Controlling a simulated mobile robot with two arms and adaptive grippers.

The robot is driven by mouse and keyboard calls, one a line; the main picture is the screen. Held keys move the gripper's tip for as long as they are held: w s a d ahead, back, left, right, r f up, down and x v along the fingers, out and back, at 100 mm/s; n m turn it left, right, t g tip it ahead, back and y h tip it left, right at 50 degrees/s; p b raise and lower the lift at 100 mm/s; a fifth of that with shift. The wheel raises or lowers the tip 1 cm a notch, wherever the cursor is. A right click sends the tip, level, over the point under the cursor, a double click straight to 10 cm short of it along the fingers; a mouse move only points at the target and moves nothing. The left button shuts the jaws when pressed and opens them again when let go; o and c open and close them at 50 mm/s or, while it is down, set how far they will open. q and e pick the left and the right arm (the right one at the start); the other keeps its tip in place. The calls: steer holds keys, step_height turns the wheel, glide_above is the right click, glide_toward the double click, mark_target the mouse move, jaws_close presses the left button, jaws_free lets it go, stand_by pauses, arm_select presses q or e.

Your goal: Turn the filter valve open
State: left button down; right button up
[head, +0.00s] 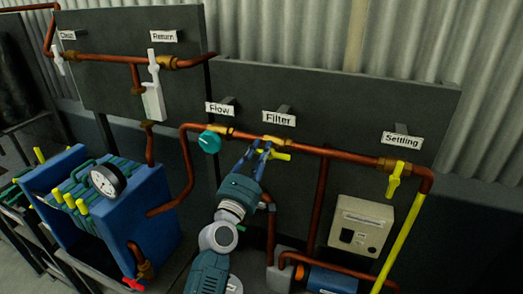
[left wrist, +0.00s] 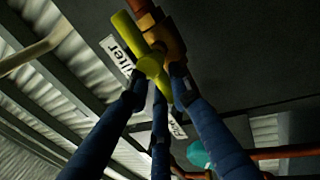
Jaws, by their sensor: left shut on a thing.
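The filter valve has a yellow lever handle (head: 281,156) on the copper pipe, below the "Filter" label (head: 278,118) in the head view. Its free end points right, slightly below the pipe and roughly along it. My left gripper (head: 262,150) reaches up to the valve from below and is shut on the handle. In the left wrist view, the blue fingers (left wrist: 160,84) are closed around one end of the yellow handle (left wrist: 132,37), and the other end sticks out up and left beside the brass fitting (left wrist: 168,38). The fingers hide the gripped part. My right gripper is not in view.
A teal round flow knob (head: 210,141) sits just left of the filter valve. A yellow settling valve (head: 395,180) hangs at right. A control box (head: 360,226), a blue filter press (head: 120,205) with a gauge and several copper pipes surround the arm.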

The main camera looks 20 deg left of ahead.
arm_select(q)
steer(key=shift+a, duration=0.1)
steer(key=c, duration=1.6)
jaws_free()
steer(key=shift+c, duration=0.2)
steer(key=shift+o, duration=0.3)
steer(key=shift+f, duration=0.1)
steer(key=v, duration=1.2)
